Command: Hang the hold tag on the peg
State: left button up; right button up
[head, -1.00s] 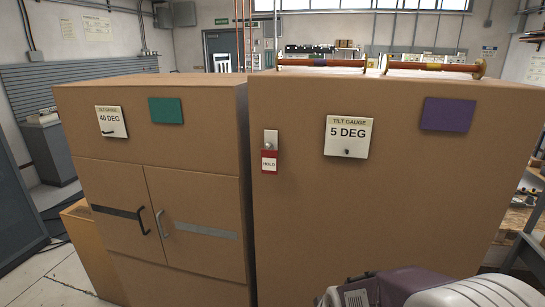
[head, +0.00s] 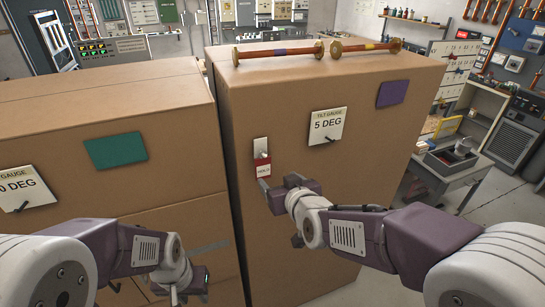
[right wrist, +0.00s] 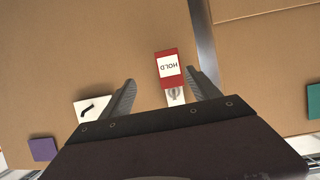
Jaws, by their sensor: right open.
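The red hold tag (head: 263,167) with a white HOLD label hangs at a pale metal plate (head: 261,147) on the front of the right-hand cabinet. In the right wrist view the tag (right wrist: 168,66) shows upside down, with a grey round peg (right wrist: 175,93) on the plate next to it. My right gripper (head: 278,188) is open just below and in front of the tag. The tag lies between its finger lines, nearer the right finger in the wrist view; I see no grip on it. My left gripper (head: 180,291) is low before the left cabinet, its fingers unclear.
The right brown cabinet (head: 320,90) carries a 5 DEG tilt gauge (head: 328,126) and a purple panel (head: 392,92). The left cabinet (head: 80,100) has a green panel (head: 116,150) and another gauge (head: 22,188). A bench (head: 455,165) stands at right.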

aim_at(263, 166)
jog(key=shift+y, duration=0.4)
jog(key=w+a+p, duration=0.1)
jog(key=w, duration=0.1)
jog(key=w+a+p, duration=0.1)
jog(key=w, duration=0.1)
jog(key=w+a+p, duration=0.1)
jog(key=w, duration=0.1)
jog(key=shift+w+a+f+p, duration=0.2)
jog(key=shift+a+f+p, duration=0.05)
jog(key=shift+f+p, duration=0.15)
jog(key=shift+w+f, duration=0.35)
jog(key=shift+w, duration=0.1)
pick_arm(q)
jog(key=r, duration=0.5)
jog(key=shift+s+d, duration=0.1)
jog(key=shift+d, duration=0.3)
pick_arm(e)
jog(key=shift+a, duration=0.1)
jog(key=shift+c, duration=0.3)
jog(key=c, duration=1.3)
jog(key=shift+s+r, duration=0.1)
jog(key=shift+r, duration=0.05)
jog(key=shift+c, duration=0.3)
jog(key=shift+s+r, duration=0.1)
